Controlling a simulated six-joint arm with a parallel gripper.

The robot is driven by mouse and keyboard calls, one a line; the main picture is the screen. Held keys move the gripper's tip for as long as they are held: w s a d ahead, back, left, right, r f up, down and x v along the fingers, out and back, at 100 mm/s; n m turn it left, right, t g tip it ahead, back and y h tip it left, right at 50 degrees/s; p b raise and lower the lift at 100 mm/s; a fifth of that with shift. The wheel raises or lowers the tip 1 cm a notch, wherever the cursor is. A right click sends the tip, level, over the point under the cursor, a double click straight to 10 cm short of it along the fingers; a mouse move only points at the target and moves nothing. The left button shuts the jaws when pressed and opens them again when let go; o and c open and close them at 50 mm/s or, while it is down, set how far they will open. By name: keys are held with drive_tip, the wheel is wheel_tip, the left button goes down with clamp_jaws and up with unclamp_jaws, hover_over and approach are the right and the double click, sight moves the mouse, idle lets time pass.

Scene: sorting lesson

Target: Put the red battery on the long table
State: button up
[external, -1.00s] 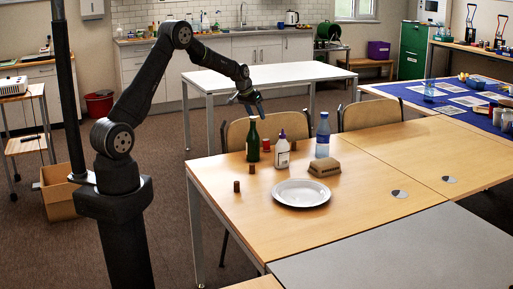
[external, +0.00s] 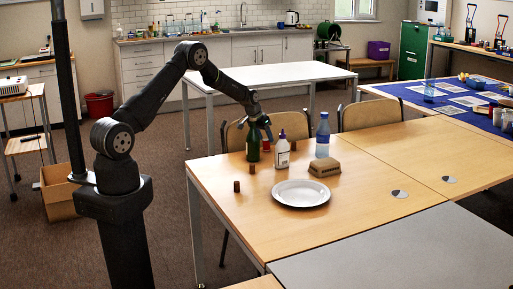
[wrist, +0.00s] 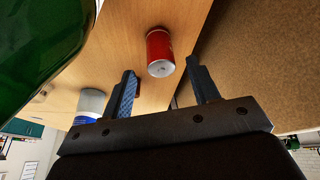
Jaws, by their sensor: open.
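The green bottle (wrist: 40,45) fills the upper left there. Whether a finger touches the bottle cannot be told.
A white bottle (external: 282,153), a blue bottle (external: 323,138), a brown block (external: 324,168) and a white plate (external: 301,193) stand nearby. A white table (external: 265,75) is behind, mostly clear.

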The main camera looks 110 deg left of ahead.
sight(267, 143)
drive_tip(key=x, duration=0.5)
drive_tip(key=shift+s, duration=0.15)
drive_tip(key=shift+r, duration=0.1)
drive_tip(key=shift+c, duration=0.4)
clamp_jaws()
drive_tip(key=shift+r, duration=0.1)
